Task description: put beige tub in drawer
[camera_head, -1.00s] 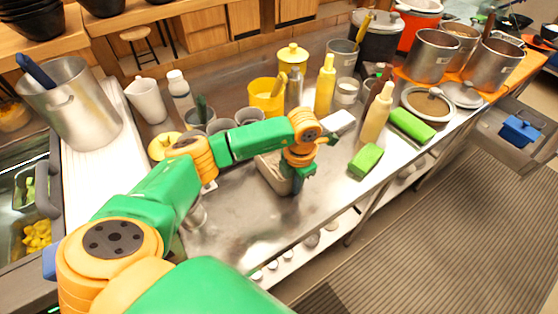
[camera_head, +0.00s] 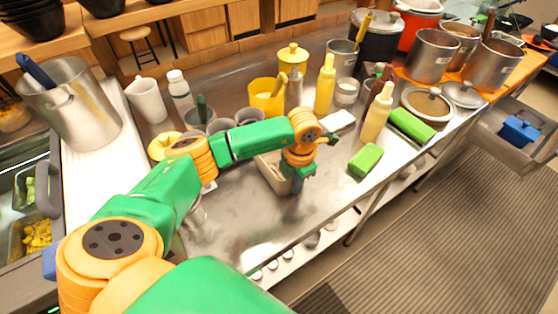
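The beige tub (camera_head: 267,172) stands on the steel counter near its front edge, partly hidden behind my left wrist and gripper. My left gripper (camera_head: 297,187) points down at the tub's right side. Its fingers are small and partly hidden, so I cannot tell whether they are open, shut or touching the tub. An open metal drawer (camera_head: 496,134) juts out under the counter at the far right, with a blue container (camera_head: 519,131) inside it. My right gripper is out of view.
Green blocks (camera_head: 365,161) and sauce bottles (camera_head: 376,113) stand right of the gripper. A yellow cup (camera_head: 266,97) and several grey cups are behind my arm. Steel pots (camera_head: 432,56) stand at the back right. The counter front near the tub is mostly clear.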

